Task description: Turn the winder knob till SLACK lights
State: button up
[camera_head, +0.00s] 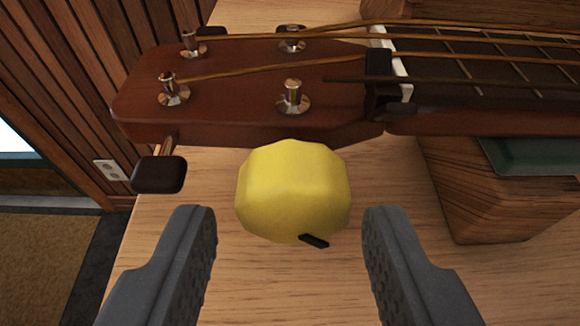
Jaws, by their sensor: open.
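The yellow winder knob (292,190) is a faceted, rounded block just in front of the ukulele headstock (235,85). A short black mark or pointer (314,240) shows at its lower edge. My gripper (290,228) is open, with one grey finger on each side of the knob's near end and a gap on both sides. Neither finger appears to touch the knob. What the knob is mounted on is hidden behind it. No SLACK light shows in this view.
A black tuner button (159,174) sticks out left of the knob, near my left finger. The headstock carries metal posts with strings. A wooden block (490,200) supports the neck at right. Bare wooden bench (390,190) surrounds the knob; its left edge drops to the floor.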

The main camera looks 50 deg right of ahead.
jog(key=shift+x, duration=1)
jog(key=c, duration=0.7)
jog(key=shift+d, duration=0.15)
jog(key=shift+a, duration=0.25)
